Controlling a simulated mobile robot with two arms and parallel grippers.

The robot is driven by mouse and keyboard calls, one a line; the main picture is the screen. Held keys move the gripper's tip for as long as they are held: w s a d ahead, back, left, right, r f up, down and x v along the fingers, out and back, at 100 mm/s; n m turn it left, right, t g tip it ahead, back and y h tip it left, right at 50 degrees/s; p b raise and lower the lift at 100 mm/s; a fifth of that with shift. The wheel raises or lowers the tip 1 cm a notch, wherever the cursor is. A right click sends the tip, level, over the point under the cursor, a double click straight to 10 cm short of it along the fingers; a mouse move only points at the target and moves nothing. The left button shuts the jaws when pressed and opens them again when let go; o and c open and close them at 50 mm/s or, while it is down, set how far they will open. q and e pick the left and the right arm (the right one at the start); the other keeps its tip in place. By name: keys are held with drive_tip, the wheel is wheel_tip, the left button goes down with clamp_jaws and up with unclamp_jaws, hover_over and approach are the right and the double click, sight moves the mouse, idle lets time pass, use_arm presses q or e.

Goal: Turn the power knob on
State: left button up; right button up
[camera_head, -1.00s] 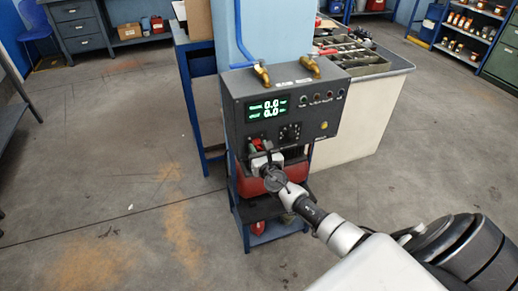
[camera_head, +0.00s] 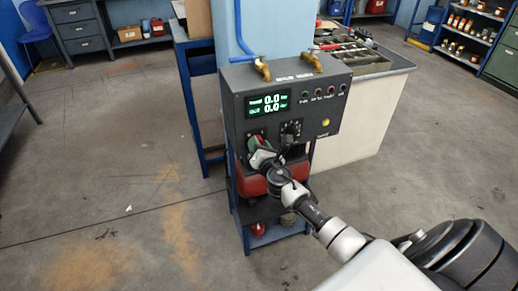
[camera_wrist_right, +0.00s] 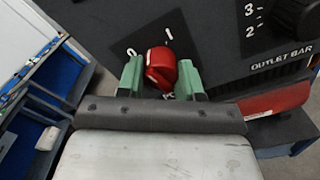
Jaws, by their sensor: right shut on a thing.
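The red power knob (camera_wrist_right: 160,66) is on the dark panel, between my right gripper's green fingers in the right wrist view. The marks "0" (camera_wrist_right: 131,52) and "1" (camera_wrist_right: 168,35) stand above it, and its upper end lies between them. My right gripper (camera_wrist_right: 160,75) is shut on the knob. In the head view my right gripper (camera_head: 256,143) is at the lower left of the power unit's front (camera_head: 300,118) and mostly hides the knob. The green display (camera_head: 268,104) is lit and shows 0.0 on both lines. My left gripper is not in view.
A black dial (camera_head: 290,131) is just right of the gripper, and a yellow lamp (camera_head: 325,122) is further right. A red box (camera_head: 250,183) sits on the blue stand under the unit. Open floor lies left.

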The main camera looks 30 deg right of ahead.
drive_tip(key=m+b, duration=0.1)
drive_tip(key=m, duration=0.4)
drive_tip(key=shift+m+b, duration=0.3)
drive_tip(key=m, duration=0.5)
drive_tip(key=shift+r, duration=0.1)
drive_tip(key=shift+m, duration=0.4)
drive_tip(key=o, duration=0.9)
drive_tip(key=v, duration=1)
drive_tip(key=shift+s+a+b, duration=0.2)
drive_tip(key=shift+s+b, duration=0.1)
drive_tip(key=shift+s, duration=0.05)
